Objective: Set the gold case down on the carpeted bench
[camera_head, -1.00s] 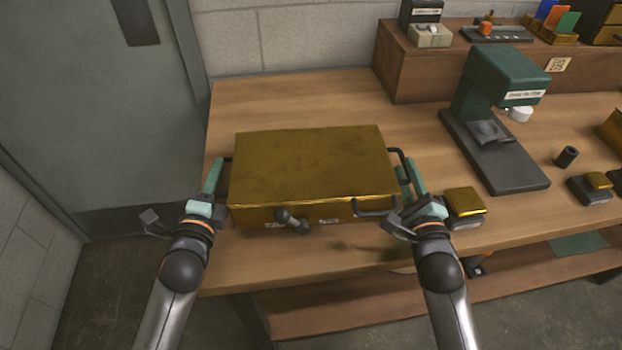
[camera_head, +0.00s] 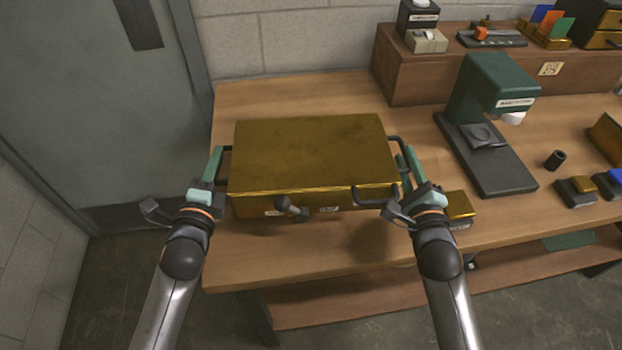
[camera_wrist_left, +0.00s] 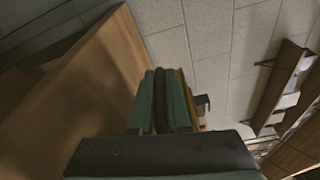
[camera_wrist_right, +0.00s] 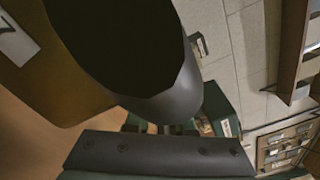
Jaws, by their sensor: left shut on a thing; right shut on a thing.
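The gold case (camera_head: 310,155) is held level above a wooden bench top (camera_head: 330,250), with its shadow on the wood below its right front. My left gripper (camera_head: 217,163) is shut on the dark handle at its left side. My right gripper (camera_head: 406,166) is shut on the dark handle at its right side. In the left wrist view, my green fingers (camera_wrist_left: 162,100) close on a dark bar. In the right wrist view, a large dark curved part hides much of the gold case (camera_wrist_right: 30,85) and the grip. No carpeted surface is clearly recognisable.
A green press (camera_head: 490,120) stands right of the case. A small gold-topped block (camera_head: 459,206) sits close beside my right gripper. A wooden riser (camera_head: 430,70) is behind. A grey door (camera_head: 90,100) is at left. Bench top is clear in front and behind.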

